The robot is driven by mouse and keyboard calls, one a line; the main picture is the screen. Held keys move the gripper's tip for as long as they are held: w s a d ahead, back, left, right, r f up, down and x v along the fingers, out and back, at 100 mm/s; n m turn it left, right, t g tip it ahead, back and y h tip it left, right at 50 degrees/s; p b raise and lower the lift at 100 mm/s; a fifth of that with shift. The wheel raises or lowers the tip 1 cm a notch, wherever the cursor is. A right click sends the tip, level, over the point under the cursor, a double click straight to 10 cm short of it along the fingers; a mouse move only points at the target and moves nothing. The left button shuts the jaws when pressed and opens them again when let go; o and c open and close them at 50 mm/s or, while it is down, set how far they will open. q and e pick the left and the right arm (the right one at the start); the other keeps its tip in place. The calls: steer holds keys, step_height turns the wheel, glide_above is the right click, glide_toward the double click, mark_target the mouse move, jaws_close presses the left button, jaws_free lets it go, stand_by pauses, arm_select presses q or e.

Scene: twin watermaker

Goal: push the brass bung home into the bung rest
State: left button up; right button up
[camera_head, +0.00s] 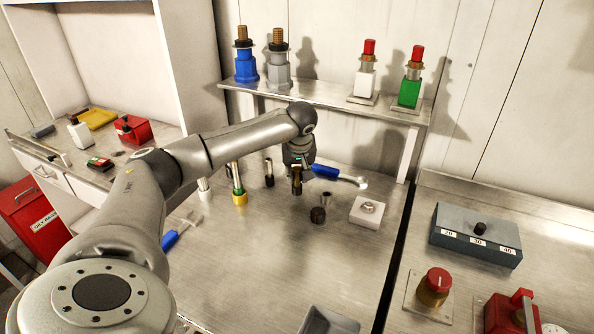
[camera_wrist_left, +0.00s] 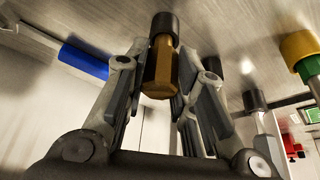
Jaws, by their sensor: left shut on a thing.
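My left gripper (camera_head: 297,167) reaches down over the middle of the steel counter and is shut on the brass bung (camera_head: 297,186). In the left wrist view the bung (camera_wrist_left: 160,68) sits between the fingers, with a brass hexagonal body and a black end pointing away from the gripper. A white block with a round metal ring in its top (camera_head: 367,211), which looks like the bung rest, stands on the counter to the right of the bung and apart from it. My right gripper is not in view.
A small dark-based metal fitting (camera_head: 318,214) stands between the bung and the white block. A blue-handled tool (camera_head: 338,175) lies behind. A grey tray (camera_head: 328,322) is at the front. The counter's front middle is clear.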

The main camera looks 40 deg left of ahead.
arm_select(q)
steer(key=shift+f+b, duration=0.35)
steer(key=shift+f, duration=0.35)
steer(key=o, duration=0.9)
steer(key=shift+o, duration=0.2)
steer(key=v, duration=1.2)
